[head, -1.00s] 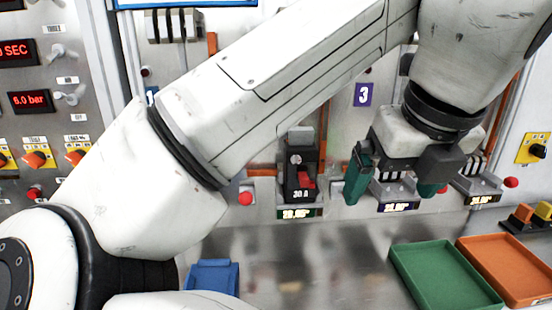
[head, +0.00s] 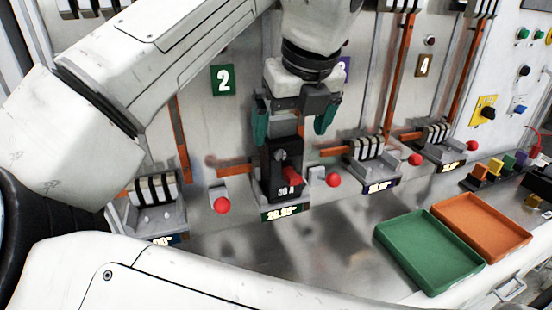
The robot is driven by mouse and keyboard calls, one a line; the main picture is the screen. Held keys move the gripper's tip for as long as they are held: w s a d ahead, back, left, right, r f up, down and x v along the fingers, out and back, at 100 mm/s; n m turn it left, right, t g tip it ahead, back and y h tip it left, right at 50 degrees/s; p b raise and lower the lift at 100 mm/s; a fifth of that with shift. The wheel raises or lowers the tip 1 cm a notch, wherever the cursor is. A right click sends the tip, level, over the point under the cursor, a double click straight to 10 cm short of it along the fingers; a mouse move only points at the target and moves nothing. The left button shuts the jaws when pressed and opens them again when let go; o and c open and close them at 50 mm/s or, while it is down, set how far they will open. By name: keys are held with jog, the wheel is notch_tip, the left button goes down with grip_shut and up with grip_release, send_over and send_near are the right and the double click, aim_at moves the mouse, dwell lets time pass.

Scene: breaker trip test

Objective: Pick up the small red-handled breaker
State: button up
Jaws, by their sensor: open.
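The small breaker (head: 282,178) is black with a red handle and a "30 A" marking. It sits upright in its bay on the panel, above a lit display, left of the picture's centre line's right side. My gripper (head: 293,128) is open, with green fingertips pointing down. In the picture, its fingers show to the left and right of the breaker's upper part. I cannot tell whether they touch it. The gripper holds nothing that I can see.
Red knobs flank the bay, at left (head: 222,205) and right (head: 333,180). A green tray (head: 428,252) and an orange tray (head: 482,228) lie on the metal counter at right. A green "2" sign (head: 223,81) is on the panel. My arm covers the upper left.

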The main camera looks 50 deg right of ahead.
aim_at(281, 116)
jog(key=w+d, duration=0.1)
jog(key=w, duration=0.1)
jog(key=w+d+p, duration=0.1)
jog(key=w, duration=0.1)
jog(key=shift+d, duration=0.35)
jog(key=shift+x, duration=1.15)
jog(key=shift+f, duration=0.4)
jog(key=shift+r, duration=0.1)
grip_shut()
